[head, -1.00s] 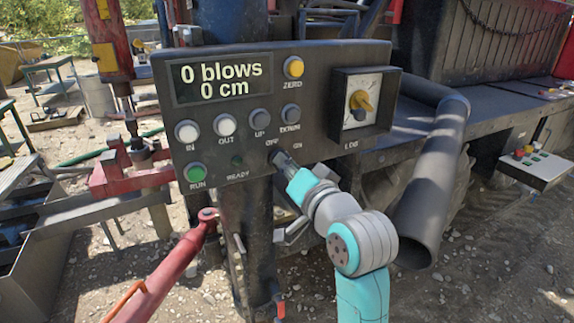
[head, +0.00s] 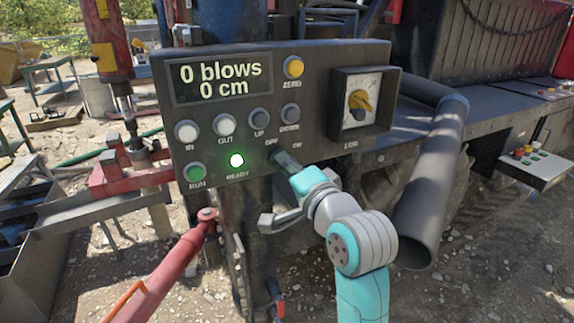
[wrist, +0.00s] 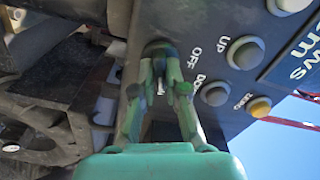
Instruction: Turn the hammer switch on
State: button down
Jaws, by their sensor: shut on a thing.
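The dark control panel (head: 315,85) faces me, and the hammer switch sits at its lower edge, between the OFF and ON labels. In the head view my gripper (head: 282,158) covers the switch. In the wrist view my gripper (wrist: 164,72) has its green fingers closed around the small switch lever, and the dark round switch base (wrist: 160,47) shows just beyond the fingertips. The READY lamp (head: 236,161) glows green. The display (head: 221,80) reads 0 blows and 0 cm.
Close by on the panel are the DOWN button (head: 289,112), UP button (head: 259,118) and green RUN button (head: 194,173). A dial (head: 359,101) sits to the right. A red lever arm (head: 175,260) rises at lower left, and a wide black pipe (head: 425,190) hangs at right.

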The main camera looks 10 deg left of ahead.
jog(key=shift+f, duration=0.1)
jog(key=c, duration=1.2)
grip_release()
jog(key=v, duration=1.2)
